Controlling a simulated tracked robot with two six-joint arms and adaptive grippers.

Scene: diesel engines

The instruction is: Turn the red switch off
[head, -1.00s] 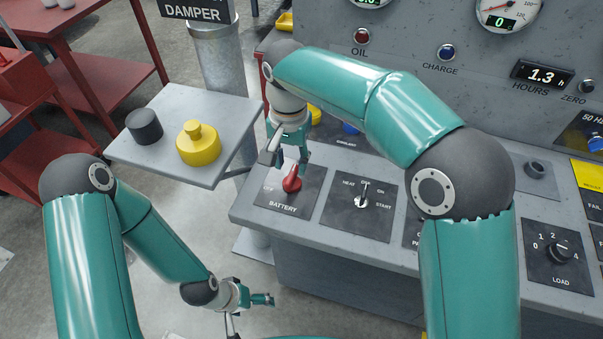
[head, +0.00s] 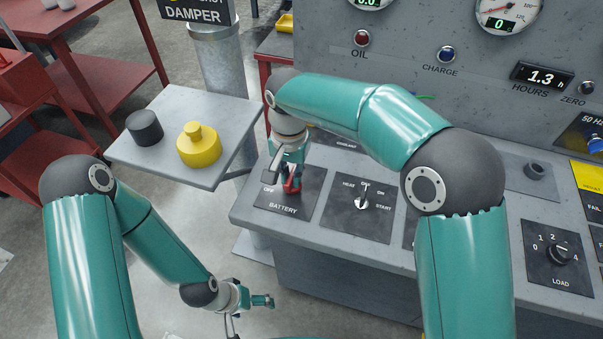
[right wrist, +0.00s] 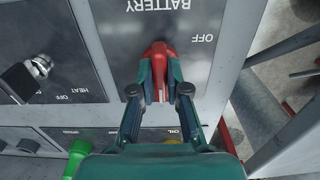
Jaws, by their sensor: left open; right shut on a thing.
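The red switch (head: 291,188) sits on the dark BATTERY plate (head: 306,196) at the left end of the grey console. The plate's OFF label shows left of the switch in the head view. My right gripper (head: 284,181) is down at the switch. In the right wrist view, the right gripper's fingers (right wrist: 160,88) are closed on both sides of the red switch handle (right wrist: 160,54), with OFF upside down to its right. My left gripper (head: 250,311) is open and empty, low over the floor, away from the console.
A selector (head: 362,202) marked HEAT, ON and START is right of the BATTERY plate. My right arm hides part of the console.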

